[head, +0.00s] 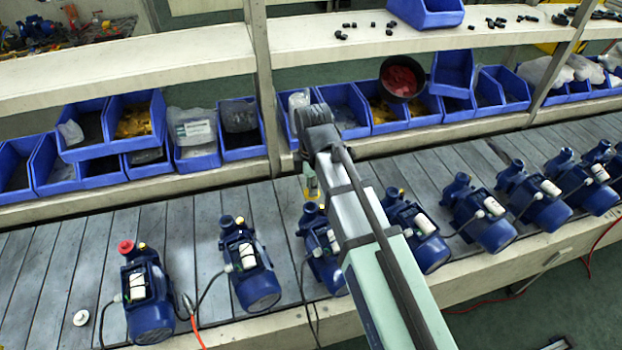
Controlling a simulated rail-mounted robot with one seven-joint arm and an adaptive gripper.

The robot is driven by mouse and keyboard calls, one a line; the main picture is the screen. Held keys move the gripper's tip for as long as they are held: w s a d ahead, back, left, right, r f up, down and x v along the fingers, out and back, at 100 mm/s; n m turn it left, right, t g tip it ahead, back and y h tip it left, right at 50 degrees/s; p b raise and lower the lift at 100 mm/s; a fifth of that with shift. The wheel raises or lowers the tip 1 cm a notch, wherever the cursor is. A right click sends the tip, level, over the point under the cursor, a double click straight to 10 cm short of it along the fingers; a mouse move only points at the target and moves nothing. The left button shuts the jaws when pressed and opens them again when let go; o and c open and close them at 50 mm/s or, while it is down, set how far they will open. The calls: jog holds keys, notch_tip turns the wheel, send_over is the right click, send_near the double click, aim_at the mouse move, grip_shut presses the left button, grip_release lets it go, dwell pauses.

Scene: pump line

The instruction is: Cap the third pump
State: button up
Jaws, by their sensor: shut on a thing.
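Blue pumps stand in a row on the grey slatted conveyor (30,285). The leftmost pump (147,300) has a red cap (126,246) on its upright port. A dark round bucket (386,90) holding red pieces (403,79) sits among the bins behind.
More pumps (415,235) stand close together to the right. Blue bins (200,155) line the lower shelf, below an upper shelf (130,62). A shelf post (262,95) rises left of my gripper. A white disc (81,317) and an orange cable (197,333) lie near the leftmost pump.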

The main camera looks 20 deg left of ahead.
jog(key=shift+s+a+f, duration=0.1)
jog(key=shift+a+f, duration=0.1)
jog(key=shift+f, duration=0.05)
jog(key=b, duration=0.4)
send_over(310, 207)
jog(key=f, duration=0.4)
jog(key=shift+s+d+f, duration=0.2)
jog(key=shift+s+f, duration=0.05)
jog(key=shift+f, duration=0.7)
grip_shut()
jog(key=shift+f, duration=0.1)
jog(key=shift+w+a, duration=0.15)
jog(key=shift+w, duration=0.15)
jog(key=shift+p, duration=0.35)
jog(key=shift+f, duration=0.1)
jog(key=o, duration=0.9)
grip_release()
